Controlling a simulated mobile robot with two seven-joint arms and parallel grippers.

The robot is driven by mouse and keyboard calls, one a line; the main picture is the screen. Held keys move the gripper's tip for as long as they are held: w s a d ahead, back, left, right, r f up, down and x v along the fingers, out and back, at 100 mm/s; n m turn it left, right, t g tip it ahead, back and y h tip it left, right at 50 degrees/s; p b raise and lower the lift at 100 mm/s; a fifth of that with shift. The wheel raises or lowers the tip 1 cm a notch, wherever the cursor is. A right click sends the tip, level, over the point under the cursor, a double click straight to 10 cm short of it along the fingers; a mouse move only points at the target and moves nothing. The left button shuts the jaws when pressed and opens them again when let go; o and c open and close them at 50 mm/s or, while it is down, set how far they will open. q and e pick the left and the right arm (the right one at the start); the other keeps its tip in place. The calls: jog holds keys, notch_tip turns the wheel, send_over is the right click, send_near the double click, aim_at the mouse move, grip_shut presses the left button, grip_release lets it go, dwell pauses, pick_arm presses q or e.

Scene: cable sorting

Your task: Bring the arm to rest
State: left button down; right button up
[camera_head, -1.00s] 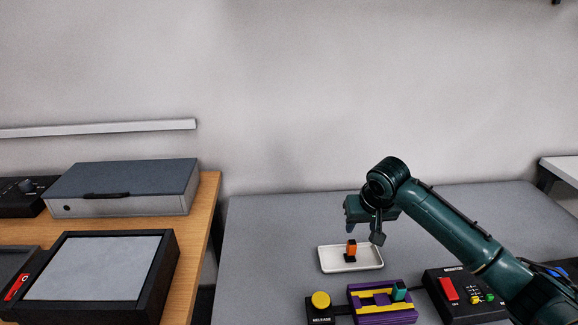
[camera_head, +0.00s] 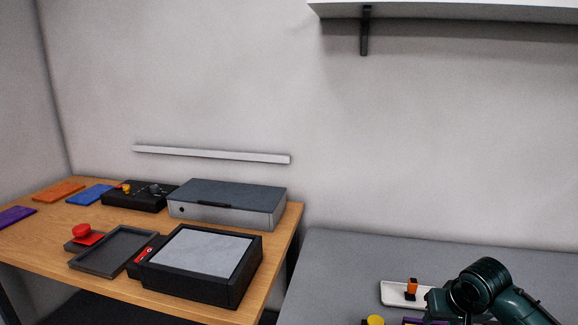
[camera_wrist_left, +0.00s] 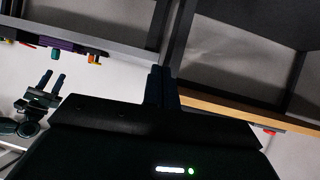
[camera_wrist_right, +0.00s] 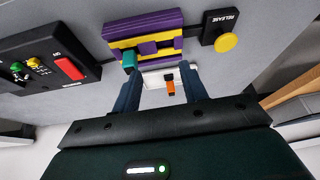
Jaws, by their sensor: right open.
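My right arm (camera_head: 485,285) comes in at the lower right of the head view, and its gripper is not clearly seen there. In the right wrist view my right gripper (camera_wrist_right: 160,88) is open, with nothing between its fingers. Beyond the fingers, an orange connector (camera_wrist_right: 171,89) stands on the white tray (camera_wrist_right: 153,78). The same orange connector (camera_head: 412,286) and tray (camera_head: 392,294) show in the head view. My left gripper (camera_wrist_left: 162,72) is shut and empty in the left wrist view; the left arm is outside the head view.
A purple and yellow fixture (camera_wrist_right: 143,28), a yellow release button (camera_wrist_right: 226,42) and a box with a red switch (camera_wrist_right: 70,68) stand on the grey table (camera_head: 335,265). A wooden table (camera_head: 55,235) at left bears a grey case (camera_head: 225,205) and a black-framed panel (camera_head: 205,250).

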jog(key=s+a+f+n+t+y+p, duration=0.25)
jog(key=s+a+f, duration=0.45)
jog(key=a+f, duration=0.4)
pick_arm(q)
jog(key=shift+w+a+r+g+y+p, duration=0.1)
jog(key=shift+a+r+g+y+p, duration=0.1)
jog(key=shift+a+p, duration=0.2)
jog(key=shift+w+a+r+g+y+p, duration=0.1)
jog(key=shift+a+g+y+p, duration=0.1)
jog(key=shift+a+p, duration=0.2)
pick_arm(e)
jog(key=s+a+n+t, duration=0.1)
jog(key=s+a, duration=0.2)
jog(key=s, duration=0.4)
jog(key=s+a+r+n+t+y, duration=0.1)
jog(key=s+a+t, duration=0.1)
jog(key=s+a, duration=0.2)
jog(key=s, duration=0.3)
jog(key=shift+s, duration=0.35)
jog(key=shift+n+y, duration=0.25)
